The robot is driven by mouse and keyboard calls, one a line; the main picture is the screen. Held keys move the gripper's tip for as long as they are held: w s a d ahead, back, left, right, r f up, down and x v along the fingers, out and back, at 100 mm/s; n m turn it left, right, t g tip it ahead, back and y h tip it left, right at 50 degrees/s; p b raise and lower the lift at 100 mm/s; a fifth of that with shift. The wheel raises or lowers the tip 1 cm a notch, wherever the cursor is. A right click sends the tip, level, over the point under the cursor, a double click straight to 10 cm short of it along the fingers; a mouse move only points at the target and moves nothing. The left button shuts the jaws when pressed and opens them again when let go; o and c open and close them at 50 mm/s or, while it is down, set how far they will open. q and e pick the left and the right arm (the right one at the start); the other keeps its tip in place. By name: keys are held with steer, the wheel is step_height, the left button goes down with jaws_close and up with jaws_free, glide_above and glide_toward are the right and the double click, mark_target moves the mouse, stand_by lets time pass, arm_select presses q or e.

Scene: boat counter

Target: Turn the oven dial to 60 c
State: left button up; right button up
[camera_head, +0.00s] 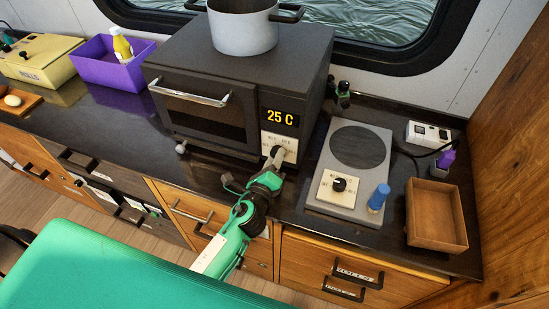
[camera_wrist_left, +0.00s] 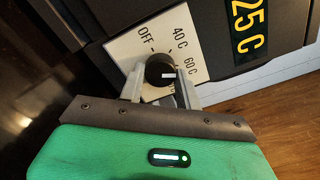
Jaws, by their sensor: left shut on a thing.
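The black oven (camera_head: 215,90) stands on the dark counter, and its display (camera_head: 282,117) reads 25 C. Below the display is a white dial plate (camera_head: 291,143). In the left wrist view the plate (camera_wrist_left: 138,45) shows OFF, 40 C and 60 C around the round black dial (camera_wrist_left: 158,66). A short white mark on the dial points right, roughly below the 60 C label; the exact setting is hard to tell. My left gripper (camera_head: 275,157) is shut on the dial, with one finger on each side (camera_wrist_left: 160,85). It hides part of the plate's lower edge. My right gripper is not in view.
A grey pot (camera_head: 243,32) sits on the oven. To the right are a hotplate (camera_head: 322,165) with its own knob (camera_head: 339,184), a blue-topped object (camera_head: 379,196) and a brown tray (camera_head: 412,215). A purple bin (camera_head: 110,70) stands left of the oven. Drawers with handles lie below the counter.

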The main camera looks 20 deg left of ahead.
arm_select(q)
steer(key=shift+m, duration=0.5)
steer(key=shift+f, duration=0.1)
steer(key=o, duration=1)
steer(key=shift+s+f, duration=0.1)
steer(key=shift+s, duration=0.5)
steer(key=s+b, duration=0.4)
steer(key=s, duration=0.8)
steer(key=shift+s+a+b, duration=0.2)
steer(key=shift+s+b, duration=0.15)
steer(key=shift+b, duration=0.05)
